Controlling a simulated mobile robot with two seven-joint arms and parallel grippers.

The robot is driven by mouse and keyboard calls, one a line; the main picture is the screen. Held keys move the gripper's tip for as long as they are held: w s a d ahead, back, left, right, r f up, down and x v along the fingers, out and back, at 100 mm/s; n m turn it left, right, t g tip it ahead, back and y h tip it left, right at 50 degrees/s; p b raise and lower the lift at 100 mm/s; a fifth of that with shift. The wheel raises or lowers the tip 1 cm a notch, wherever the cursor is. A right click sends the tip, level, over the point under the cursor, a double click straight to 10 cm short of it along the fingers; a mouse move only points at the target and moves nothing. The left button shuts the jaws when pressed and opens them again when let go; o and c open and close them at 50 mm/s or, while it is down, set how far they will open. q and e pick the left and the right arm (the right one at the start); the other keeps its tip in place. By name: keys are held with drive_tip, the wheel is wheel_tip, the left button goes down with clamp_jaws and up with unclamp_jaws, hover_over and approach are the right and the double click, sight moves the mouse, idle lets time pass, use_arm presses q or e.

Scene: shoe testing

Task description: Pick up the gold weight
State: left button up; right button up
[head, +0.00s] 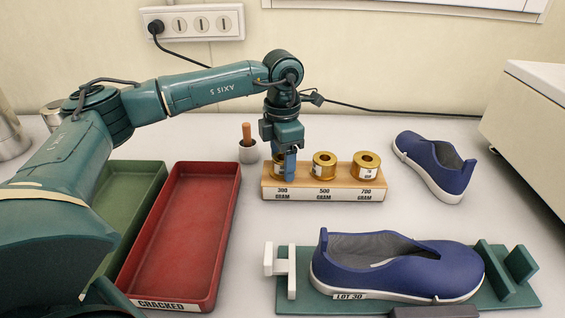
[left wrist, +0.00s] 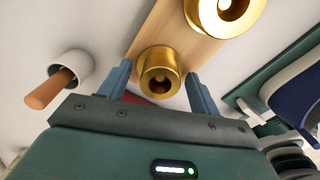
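Three gold weights stand in a row on a wooden block (head: 325,192) labelled 300, 500 and 700 gram. The left one, the 300 gram weight (head: 278,171), is partly hidden by my left gripper (head: 288,166) in the head view. The 500 gram weight (head: 324,165) and the 700 gram weight (head: 366,165) stand to its right. In the left wrist view, the fingers of my left gripper (left wrist: 158,70) are open, one on each side of a gold weight (left wrist: 160,85), with gaps visible. My right gripper does not show.
A small cup with an orange-brown handle (head: 247,149) stands left of the block. A red tray (head: 185,230) and a green tray (head: 130,205) lie further left. A blue shoe (head: 400,268) sits on a green fixture in front; another blue shoe (head: 436,165) lies at right.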

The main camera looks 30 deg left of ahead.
use_arm(q)
drive_tip(key=c, duration=1.2)
drive_tip(key=shift+r, duration=0.1)
